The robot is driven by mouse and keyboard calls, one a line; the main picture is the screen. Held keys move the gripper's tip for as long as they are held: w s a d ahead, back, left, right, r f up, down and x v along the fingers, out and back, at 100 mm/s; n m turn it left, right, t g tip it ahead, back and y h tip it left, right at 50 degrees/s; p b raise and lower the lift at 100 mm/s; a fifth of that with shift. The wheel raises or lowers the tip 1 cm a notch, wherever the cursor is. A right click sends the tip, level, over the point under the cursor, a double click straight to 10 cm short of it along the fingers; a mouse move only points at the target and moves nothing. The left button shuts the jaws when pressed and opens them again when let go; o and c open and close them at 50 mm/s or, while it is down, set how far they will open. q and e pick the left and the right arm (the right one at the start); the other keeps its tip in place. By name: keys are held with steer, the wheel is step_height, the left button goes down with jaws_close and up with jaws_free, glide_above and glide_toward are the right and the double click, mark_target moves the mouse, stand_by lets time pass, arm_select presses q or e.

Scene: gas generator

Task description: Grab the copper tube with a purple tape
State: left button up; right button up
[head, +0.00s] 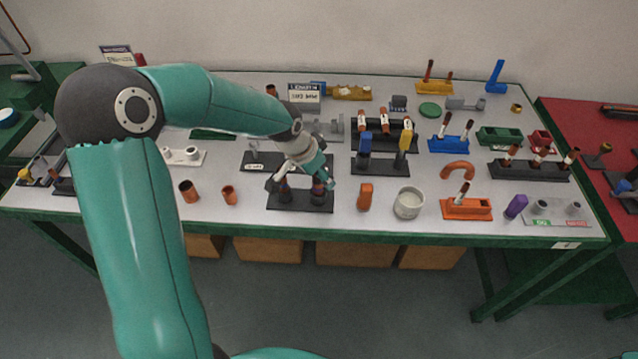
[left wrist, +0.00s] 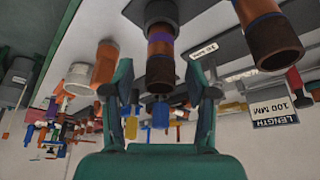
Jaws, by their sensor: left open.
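The copper tube with purple tape (left wrist: 160,62) stands in a black holder and shows between my left gripper's fingers in the left wrist view. In the head view, the black holder (head: 300,205) is at the table's front middle, and the purple-taped tube (head: 318,188) is on its right side, partly hidden by the gripper. My left gripper (head: 302,180) is open over the holder; it also shows in the left wrist view (left wrist: 160,82). Whether the fingers touch the tube I cannot tell. A second copper tube with a dark end (left wrist: 272,42) stands beside it. My right gripper is not in view.
Black stands with blue and yellow tops (head: 380,165) are behind. A length sign (left wrist: 275,110) shows in the wrist view.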

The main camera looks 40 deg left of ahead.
arm_select(q)
steer(key=shift+x, duration=1.1)
jaws_close()
steer(key=shift+r, duration=0.15)
